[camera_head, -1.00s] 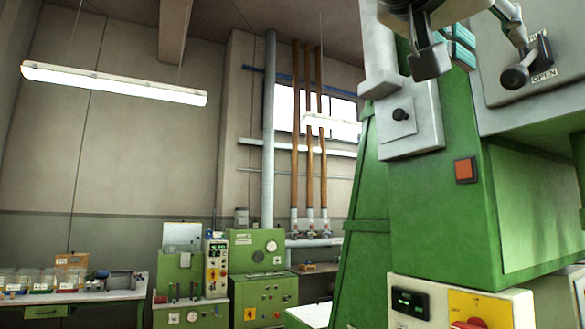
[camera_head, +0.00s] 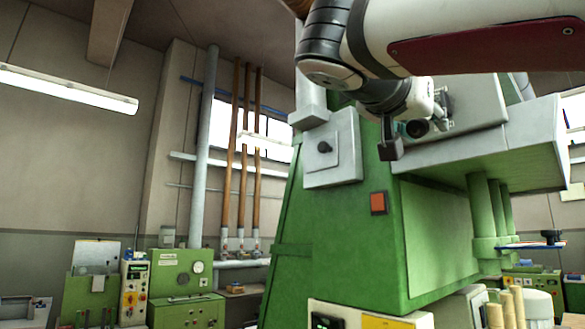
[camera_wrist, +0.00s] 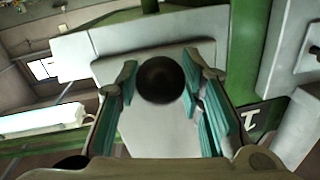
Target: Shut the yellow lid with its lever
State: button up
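A dark round knob (camera_wrist: 160,79), apparently the lever's end, sits between the teal-padded fingers of my gripper (camera_wrist: 161,88) in the wrist view. The fingers stand apart, one on each side of the knob, with a gap showing beside it. In the head view my gripper (camera_head: 402,138) is at the upper front of the green machine (camera_head: 340,235), close to the dark knob (camera_head: 417,128). My arm hides most of the lever and the plate around it. No yellow lid can be made out in either view.
A grey box with a small black knob (camera_head: 332,147) and an orange button (camera_head: 378,203) are on the machine's front. A grey overhanging housing (camera_head: 500,145) is right of my gripper. Green cabinets (camera_head: 185,290) stand at the back left. Several wooden-coloured cylinders (camera_head: 510,308) stand at lower right.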

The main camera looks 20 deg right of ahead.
grip_shut()
jog(key=shift+f, duration=0.1)
